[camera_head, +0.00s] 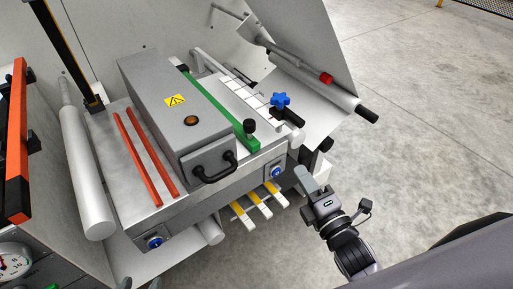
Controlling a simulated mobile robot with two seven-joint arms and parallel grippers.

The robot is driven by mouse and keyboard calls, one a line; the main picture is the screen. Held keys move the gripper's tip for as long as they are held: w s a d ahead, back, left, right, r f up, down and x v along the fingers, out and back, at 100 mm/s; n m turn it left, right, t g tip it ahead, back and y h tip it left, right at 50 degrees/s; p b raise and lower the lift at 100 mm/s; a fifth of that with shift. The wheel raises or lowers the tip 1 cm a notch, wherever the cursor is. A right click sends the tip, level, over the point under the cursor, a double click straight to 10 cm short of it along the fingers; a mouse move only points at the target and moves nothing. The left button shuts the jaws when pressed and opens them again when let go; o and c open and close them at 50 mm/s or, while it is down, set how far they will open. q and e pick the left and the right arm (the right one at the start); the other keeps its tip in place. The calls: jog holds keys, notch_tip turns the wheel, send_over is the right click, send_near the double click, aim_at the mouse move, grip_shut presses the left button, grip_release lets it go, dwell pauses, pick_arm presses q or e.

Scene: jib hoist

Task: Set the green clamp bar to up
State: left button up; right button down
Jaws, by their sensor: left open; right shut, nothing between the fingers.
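The green clamp bar (215,108) is a long narrow bar on top of the grey machine, beside the large grey box housing. It runs from the back towards the front edge and looks low, close to the bed; any small gap under it cannot be made out. A black knob (249,126) stands on its front end. My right gripper (307,181) is shut and empty, to the right of the machine's front corner, apart from the bar and its knob. My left gripper is not in view.
The housing (175,105) has a black handle (215,170). A blue star knob (281,100) and black lever sit right of the bar. Yellow-and-white pedals (260,205) stick out in front. A sloping panel (315,60) rises at the back right. The floor on the right is clear.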

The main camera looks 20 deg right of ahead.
pick_arm(q)
notch_tip(320, 180, down, 8)
jog(key=b, duration=0.8)
pick_arm(e)
jog(key=w+a+r+n+t+y, duration=0.1)
jog(key=w+a+r+n+y, duration=0.1)
jog(key=n, duration=0.7)
jog(key=w+a+r+n+t+y, duration=0.2)
jog(key=w+r+n, duration=0.4)
jog(key=w+n, duration=0.3)
jog(key=shift+w+a+t+y, duration=0.3)
jog(key=shift+a+y, duration=0.5)
jog(key=shift+a, duration=0.4)
pick_arm(q)
jog(key=shift+d+f, duration=0.1)
jog(key=shift+r, duration=0.25)
pick_arm(e)
jog(key=shift+r, duration=0.3)
